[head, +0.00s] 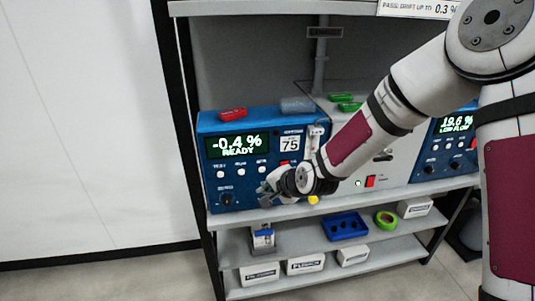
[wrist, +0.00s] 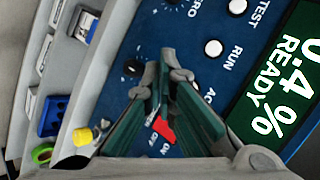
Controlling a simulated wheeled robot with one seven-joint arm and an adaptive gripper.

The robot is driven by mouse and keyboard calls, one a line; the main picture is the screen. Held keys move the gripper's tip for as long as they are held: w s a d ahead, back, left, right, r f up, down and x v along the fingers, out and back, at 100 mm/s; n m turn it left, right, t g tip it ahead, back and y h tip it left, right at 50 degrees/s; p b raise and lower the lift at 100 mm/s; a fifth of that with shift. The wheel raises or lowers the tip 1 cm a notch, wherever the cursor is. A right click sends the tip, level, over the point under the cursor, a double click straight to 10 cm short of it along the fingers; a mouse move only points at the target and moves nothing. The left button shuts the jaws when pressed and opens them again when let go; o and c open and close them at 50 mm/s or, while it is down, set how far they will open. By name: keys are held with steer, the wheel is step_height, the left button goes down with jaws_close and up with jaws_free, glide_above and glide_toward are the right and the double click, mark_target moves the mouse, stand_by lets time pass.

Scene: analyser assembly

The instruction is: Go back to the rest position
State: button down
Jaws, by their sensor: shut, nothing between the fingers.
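My gripper (head: 268,192) is in front of the lower part of the blue analyser (head: 212,200) on the shelf. The analyser's screen (head: 237,146) reads -0.4 % READY. In the wrist view my gripper (wrist: 162,72) points at the blue front panel, its fingertips together and nothing between them. A dark knob (wrist: 133,66) lies just left of the fingertips, and a red switch (wrist: 163,128) marked ON and OFF shows between the finger bodies. I cannot tell whether the fingertips touch the panel.
A grey unit (head: 385,150) and a second blue analyser (head: 430,168) stand to the right. A lower shelf holds a blue tray (head: 346,228), a green ring (head: 386,220) and white boxes (head: 305,265). A shelf post (head: 190,120) stands left; clear floor (head: 120,280) lies front left.

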steer(key=s+d+r+n+g+h, duration=0.2)
steer(key=s+d+r+n+h, duration=0.35)
steer(key=s+d+r, duration=1.15)
steer(key=s+d+r+n, duration=0.1)
steer(key=s+d, duration=0.2)
steer(key=s, duration=0.6)
steer(key=s+d+r+n+g, duration=0.1)
steer(key=s+d, duration=0.3)
steer(key=s, duration=0.5)
steer(key=shift+s+d+r+h+p, duration=0.25)
steer(key=shift+r+h+p, duration=0.1)
steer(key=shift+r, duration=0.35)
steer(key=shift+w, duration=0.1)
